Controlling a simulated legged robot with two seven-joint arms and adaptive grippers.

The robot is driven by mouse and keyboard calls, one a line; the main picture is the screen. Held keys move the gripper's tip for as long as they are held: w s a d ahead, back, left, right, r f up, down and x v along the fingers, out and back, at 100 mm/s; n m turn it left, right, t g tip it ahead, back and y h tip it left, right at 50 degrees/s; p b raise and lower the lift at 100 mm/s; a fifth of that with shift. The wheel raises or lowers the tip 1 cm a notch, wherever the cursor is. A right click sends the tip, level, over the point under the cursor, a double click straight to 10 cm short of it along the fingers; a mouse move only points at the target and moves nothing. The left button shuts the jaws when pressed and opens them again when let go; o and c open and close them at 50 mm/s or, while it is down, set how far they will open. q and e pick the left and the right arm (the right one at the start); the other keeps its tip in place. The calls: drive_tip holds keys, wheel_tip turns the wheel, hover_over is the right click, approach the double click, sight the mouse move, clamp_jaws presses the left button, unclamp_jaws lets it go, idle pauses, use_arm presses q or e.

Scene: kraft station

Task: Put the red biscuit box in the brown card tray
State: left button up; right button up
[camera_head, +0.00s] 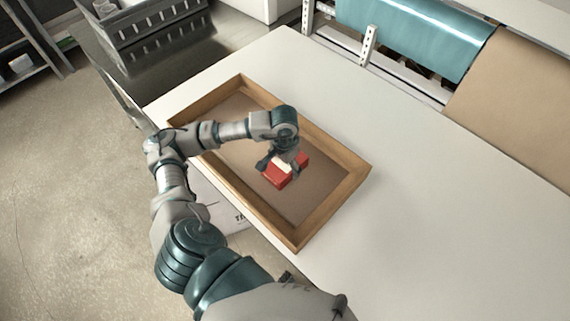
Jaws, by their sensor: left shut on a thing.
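The red biscuit box (278,178), with a pale patch on its top, is within the outline of the brown card tray (337,189). My left gripper (281,161) comes down over the box from above and is shut on it. The gripper and wrist hide part of the box. I cannot tell whether the box touches the tray floor or hangs just above it. The tray lies on the white table, with raised brown walls and a bare floor around the box. My left forearm crosses over the tray's left wall. My right gripper is not in view.
The white table (440,240) is clear to the right of the tray. A teal roll (420,30) and brown paper (515,85) on a metal rack stand along the back. A grey crate (150,38) is at the upper left.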

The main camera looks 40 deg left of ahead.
use_arm(q)
drive_tip(key=o, duration=1.1)
drive_tip(key=shift+c, duration=0.2)
drive_tip(key=shift+o, duration=0.7)
wheel_tip(320, 180, up, 13)
drive_tip(key=p, duration=0.6)
drive_tip(key=shift+p, duration=0.3)
